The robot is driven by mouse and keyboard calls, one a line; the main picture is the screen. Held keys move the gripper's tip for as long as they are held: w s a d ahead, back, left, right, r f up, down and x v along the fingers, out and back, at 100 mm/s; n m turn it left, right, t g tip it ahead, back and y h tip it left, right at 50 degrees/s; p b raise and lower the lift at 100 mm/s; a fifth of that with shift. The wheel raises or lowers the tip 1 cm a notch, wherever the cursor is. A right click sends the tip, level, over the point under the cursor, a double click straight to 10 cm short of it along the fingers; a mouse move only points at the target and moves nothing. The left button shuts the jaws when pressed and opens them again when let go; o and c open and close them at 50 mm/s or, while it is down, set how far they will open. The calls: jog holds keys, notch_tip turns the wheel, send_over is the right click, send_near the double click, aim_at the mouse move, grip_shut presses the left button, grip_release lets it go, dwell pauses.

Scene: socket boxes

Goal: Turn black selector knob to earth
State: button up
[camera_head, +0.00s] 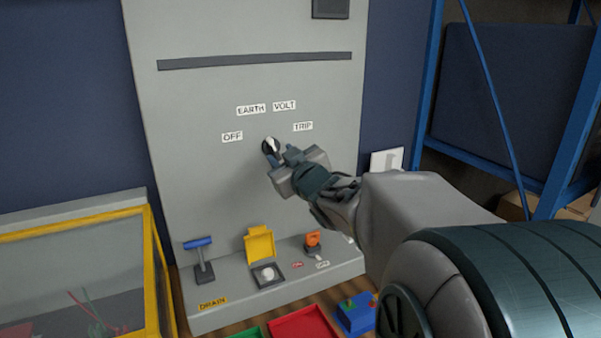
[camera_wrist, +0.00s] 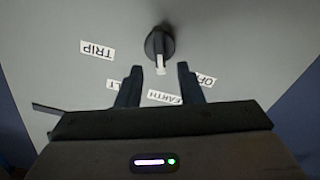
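The black selector knob (camera_head: 269,147) is on the grey upright panel, below the labels OFF, EARTH, VOLT and TRIP. In the wrist view the knob (camera_wrist: 159,42) appears upside down, and its white pointer is toward the EARTH label (camera_wrist: 164,97). The EARTH label (camera_head: 251,110) is above the knob in the head view. My gripper (camera_head: 281,154) is close to the knob. In the wrist view my gripper (camera_wrist: 158,69) is open, with its two fingers apart and nothing between them but the pointer's tip in line of sight. Whether a finger touches the knob cannot be told.
A blue-handled lever (camera_head: 199,248), a yellow flip cover (camera_head: 260,244) and an orange part (camera_head: 313,241) stand on the ledge below. A yellow-framed box (camera_head: 155,270) is at left. A blue rack (camera_head: 430,80) is at right. The panel around the knob is clear.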

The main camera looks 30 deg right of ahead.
jog(key=s, duration=0.9)
jog(key=shift+s, duration=0.4)
jog(key=shift+f, duration=0.1)
jog(key=s+a+f+m+g+h+p, duration=0.3)
jog(key=s+f+m+g, duration=0.1)
jog(key=f+g, duration=0.5)
jog(key=s+a+f+g+y+p, duration=0.1)
jog(key=s+a+f+g+y, duration=0.2)
jog(key=s+a+f+g, duration=0.3)
jog(key=s+a+f, duration=0.1)
jog(key=s+a, duration=0.1)
jog(key=s, duration=0.3)
jog(key=shift+a+m+p, duration=0.3)
jog(key=shift+p, duration=0.1)
